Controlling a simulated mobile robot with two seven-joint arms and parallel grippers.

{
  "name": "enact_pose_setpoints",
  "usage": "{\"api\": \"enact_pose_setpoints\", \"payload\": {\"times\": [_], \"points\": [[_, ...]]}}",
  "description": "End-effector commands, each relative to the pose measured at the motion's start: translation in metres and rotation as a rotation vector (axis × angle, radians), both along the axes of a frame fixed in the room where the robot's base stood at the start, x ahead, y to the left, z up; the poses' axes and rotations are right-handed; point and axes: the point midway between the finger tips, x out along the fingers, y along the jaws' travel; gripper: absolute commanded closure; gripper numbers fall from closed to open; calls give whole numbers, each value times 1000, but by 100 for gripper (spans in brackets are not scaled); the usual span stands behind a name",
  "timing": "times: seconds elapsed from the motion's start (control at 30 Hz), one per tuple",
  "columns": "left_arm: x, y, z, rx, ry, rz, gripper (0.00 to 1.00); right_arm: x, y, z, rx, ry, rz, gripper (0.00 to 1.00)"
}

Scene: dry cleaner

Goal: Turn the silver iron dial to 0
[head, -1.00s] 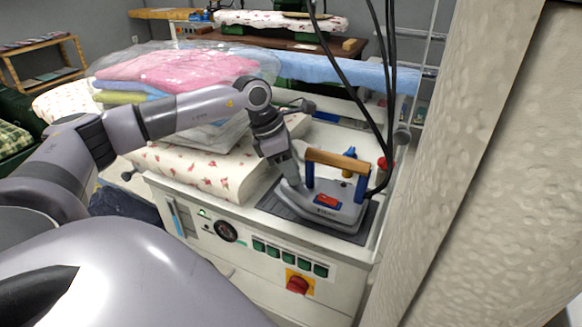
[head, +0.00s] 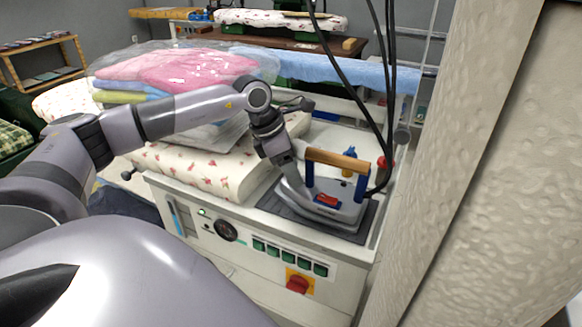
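The silver iron (head: 345,212) with a wooden handle (head: 338,160) and blue posts rests on a dark ribbed pad (head: 273,203) on the white ironing station. A blue-and-red part (head: 327,201) shows on its body below the handle; I cannot make out a dial scale or number. My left gripper (head: 296,186) points down at the iron's left side, beside the handle, and seems to touch or nearly touch it. Its fingertips are too small and partly hidden to tell whether they are open or shut. My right gripper is not in view.
Black cables (head: 391,80) hang down behind the iron. A floral padded board (head: 205,170) and bagged folded laundry (head: 180,70) lie left of it. The station front (head: 250,265) carries a gauge, green switches and a red knob (head: 297,284). A pale textured column (head: 480,160) stands at right.

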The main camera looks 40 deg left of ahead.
Motion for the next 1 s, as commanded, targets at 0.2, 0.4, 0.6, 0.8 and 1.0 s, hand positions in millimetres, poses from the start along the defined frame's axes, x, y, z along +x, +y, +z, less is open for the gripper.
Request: {"api": "enact_pose_setpoints", "payload": {"times": [0.2, 0.4, 0.6, 0.8, 1.0], "points": [[-1, 1, 2, 1, 1, 0, 44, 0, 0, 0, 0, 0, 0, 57], [-9, 7, 28, 1, -2, 1, 44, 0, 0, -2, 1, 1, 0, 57], [-18, 14, 56, 0, -3, 1, 44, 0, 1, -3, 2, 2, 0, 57], [-23, 16, 66, 0, 1, 0, 44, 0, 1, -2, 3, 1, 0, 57], [-22, 16, 66, 0, 1, 0, 44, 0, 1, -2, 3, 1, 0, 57]]}}
